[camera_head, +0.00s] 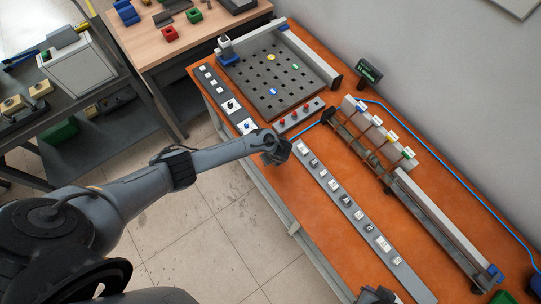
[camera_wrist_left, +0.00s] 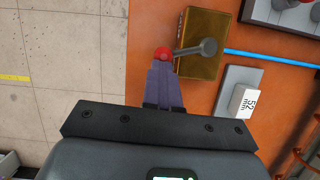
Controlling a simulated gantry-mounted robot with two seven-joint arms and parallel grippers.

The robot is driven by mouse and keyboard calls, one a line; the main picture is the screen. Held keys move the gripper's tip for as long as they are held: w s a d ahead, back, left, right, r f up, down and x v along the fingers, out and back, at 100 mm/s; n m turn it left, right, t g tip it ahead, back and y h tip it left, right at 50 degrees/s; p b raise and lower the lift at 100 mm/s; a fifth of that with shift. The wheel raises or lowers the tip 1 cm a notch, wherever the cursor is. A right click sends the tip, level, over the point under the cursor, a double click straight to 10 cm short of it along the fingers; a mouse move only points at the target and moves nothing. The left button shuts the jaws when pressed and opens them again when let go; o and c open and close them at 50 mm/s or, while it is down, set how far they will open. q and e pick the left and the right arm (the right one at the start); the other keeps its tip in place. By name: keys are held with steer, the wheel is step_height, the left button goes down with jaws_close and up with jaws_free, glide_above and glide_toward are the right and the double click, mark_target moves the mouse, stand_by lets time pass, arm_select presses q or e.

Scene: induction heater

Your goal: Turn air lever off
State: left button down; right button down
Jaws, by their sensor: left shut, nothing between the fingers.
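The air lever (camera_wrist_left: 196,48) shows in the left wrist view as a grey arm with a round grey hub and a red knob (camera_wrist_left: 163,53) at its left end. It sits on a brass-coloured block (camera_wrist_left: 207,25) and points left, past the block's edge. My left gripper (camera_wrist_left: 163,66) is shut with nothing between its fingers. Its tips are right at the red knob; I cannot tell whether they touch. In the head view my left gripper (camera_head: 278,156) is over the table's front edge and hides the lever. A dark part of my right gripper (camera_head: 375,296) shows at the bottom edge.
A blue hose (camera_wrist_left: 270,59) runs right from the block. The orange table (camera_head: 290,190) carries a perforated plate (camera_head: 300,70), a red-button box (camera_head: 297,117), a long grey switch strip (camera_head: 345,200) and a rail with coloured tags (camera_head: 375,130). Tiled floor lies left of the table.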

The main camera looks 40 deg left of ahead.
arm_select(q)
steer(key=shift+s+a+f+m, duration=0.2)
steer(key=shift+a+m, duration=0.05)
steer(key=shift+a, duration=0.1)
steer(key=shift+s+a+f+m, duration=0.15)
steer(key=shift+a+m, duration=0.1)
steer(key=shift+a, duration=0.1)
steer(key=shift+a+m+t, duration=0.1)
steer(key=shift+m+t, duration=0.2)
steer(key=shift+d+r, duration=0.2)
steer(key=shift+d, duration=0.05)
stand_by(0.3)
steer(key=shift+s+d+r+p, duration=0.1)
steer(key=shift+d+p, duration=0.1)
steer(key=shift+p, duration=0.15)
steer(key=d, duration=0.1)
steer(key=s+d+p, duration=0.1)
steer(key=d+r, duration=0.1)
steer(key=shift+s+d, duration=0.15)
steer(key=shift+s, duration=0.05)
steer(key=p+v, duration=0.2)
steer(key=v, duration=0.7)
